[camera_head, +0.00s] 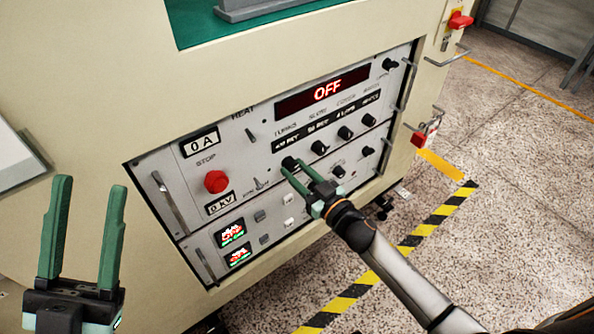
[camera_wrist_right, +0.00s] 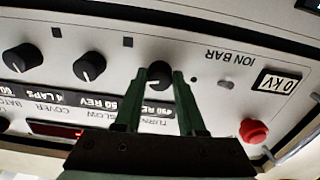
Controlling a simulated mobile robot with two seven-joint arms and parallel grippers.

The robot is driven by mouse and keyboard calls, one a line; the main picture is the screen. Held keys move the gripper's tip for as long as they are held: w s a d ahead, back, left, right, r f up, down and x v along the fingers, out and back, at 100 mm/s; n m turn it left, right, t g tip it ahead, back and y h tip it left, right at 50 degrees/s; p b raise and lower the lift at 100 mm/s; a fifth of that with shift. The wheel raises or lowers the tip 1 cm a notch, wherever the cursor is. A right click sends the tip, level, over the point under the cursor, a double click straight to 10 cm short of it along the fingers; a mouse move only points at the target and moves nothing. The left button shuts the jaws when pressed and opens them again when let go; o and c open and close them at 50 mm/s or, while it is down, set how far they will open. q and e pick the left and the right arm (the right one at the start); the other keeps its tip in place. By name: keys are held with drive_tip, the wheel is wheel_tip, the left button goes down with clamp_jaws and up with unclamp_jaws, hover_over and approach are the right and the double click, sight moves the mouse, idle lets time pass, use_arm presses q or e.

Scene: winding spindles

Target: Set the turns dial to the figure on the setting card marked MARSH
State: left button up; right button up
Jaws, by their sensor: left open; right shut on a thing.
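The turns dial (camera_head: 289,163) is a black knob under the TURNS label, leftmost in the upper row of knobs on a grey panel. Its small window (camera_head: 284,142) seems to read a number near 400 REV; the digits are too small to be sure. My right gripper (camera_head: 293,170) is shut on the dial. In the right wrist view the dial (camera_wrist_right: 160,74) sits between the fingertips, its pointer partly hidden. My left gripper (camera_head: 90,186) is open and empty at the lower left, away from the panel. No card marked MARSH is visible.
The red display (camera_head: 323,89) reads OFF. Similar knobs (camera_head: 319,147) stand close to the right of the dial. A red stop button (camera_head: 216,181) is to its left. Metal handles (camera_head: 171,203) stick out at the panel's sides.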

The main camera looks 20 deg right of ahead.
clamp_jaws()
drive_tip(key=n+p, duration=0.1)
drive_tip(key=n, duration=0.3)
drive_tip(key=shift+n, duration=0.4)
drive_tip(key=n, duration=0.4)
drive_tip(key=shift+d+n+p, duration=0.1)
drive_tip(key=shift+n+p, duration=0.2)
drive_tip(key=shift+p, duration=0.05)
drive_tip(key=n, duration=0.4)
drive_tip(key=shift+r+n+b, duration=0.1)
drive_tip(key=shift+n+b, duration=0.25)
drive_tip(key=shift+n, duration=1.75)
drive_tip(key=o, duration=0.9)
unclamp_jaws()
